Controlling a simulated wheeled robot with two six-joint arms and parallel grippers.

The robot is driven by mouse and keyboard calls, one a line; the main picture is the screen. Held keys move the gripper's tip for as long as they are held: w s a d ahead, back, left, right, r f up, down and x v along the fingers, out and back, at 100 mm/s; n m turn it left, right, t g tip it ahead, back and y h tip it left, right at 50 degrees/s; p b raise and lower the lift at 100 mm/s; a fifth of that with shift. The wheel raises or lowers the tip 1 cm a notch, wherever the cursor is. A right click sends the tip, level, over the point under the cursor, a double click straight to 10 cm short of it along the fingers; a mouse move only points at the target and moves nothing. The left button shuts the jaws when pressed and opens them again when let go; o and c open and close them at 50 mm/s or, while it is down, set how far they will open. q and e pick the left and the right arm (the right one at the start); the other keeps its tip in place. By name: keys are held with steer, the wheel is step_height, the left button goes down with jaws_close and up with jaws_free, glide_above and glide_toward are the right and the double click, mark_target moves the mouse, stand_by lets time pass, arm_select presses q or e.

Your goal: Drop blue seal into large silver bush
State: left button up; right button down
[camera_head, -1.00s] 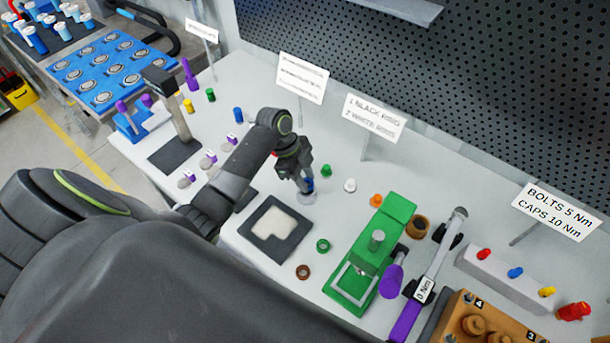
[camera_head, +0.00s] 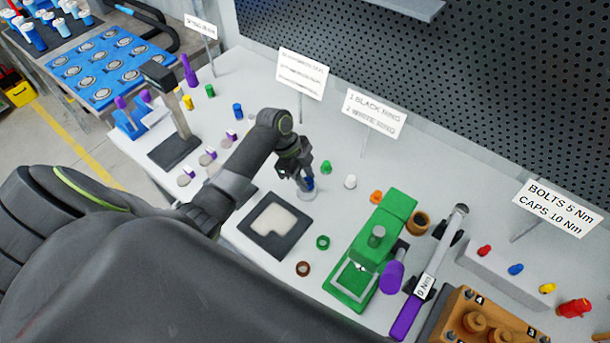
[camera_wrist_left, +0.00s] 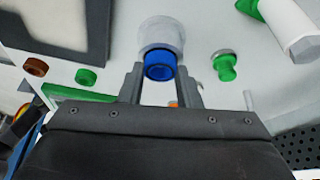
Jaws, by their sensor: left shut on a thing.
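The blue seal (camera_head: 309,184) is held between the fingertips of my left gripper (camera_head: 304,182). In the left wrist view the blue seal (camera_wrist_left: 160,66) shows as a short blue ring between the two fingers of my left gripper (camera_wrist_left: 160,80). The large silver bush (camera_head: 308,195) stands on the white table under the gripper. In the left wrist view the silver bush (camera_wrist_left: 160,32) shows directly behind the blue seal, overlapping it. I cannot tell whether the seal touches the bush or is inside its opening. My right gripper is not in view.
A dark tray with a pale inset (camera_head: 273,227) lies in front of the bush. A green part (camera_head: 326,167) and a white part (camera_head: 350,181) stand to its right. A green ring (camera_head: 322,242), brown ring (camera_head: 303,268) and green press (camera_head: 350,280) lie nearer. Sign posts stand behind.

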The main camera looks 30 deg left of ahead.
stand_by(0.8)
arm_select(q)
steer(key=o, duration=1)
steer(key=shift+o, duration=0.2)
steer(key=w+b+v, duration=0.1)
steer(key=b+v, duration=0.1)
steer(key=v, duration=1.5)
steer(key=shift+s+r+b, duration=0.25)
steer(key=shift+s+b, duration=0.15)
steer(key=shift+s, duration=0.1)
steer(key=shift+f, duration=0.1)
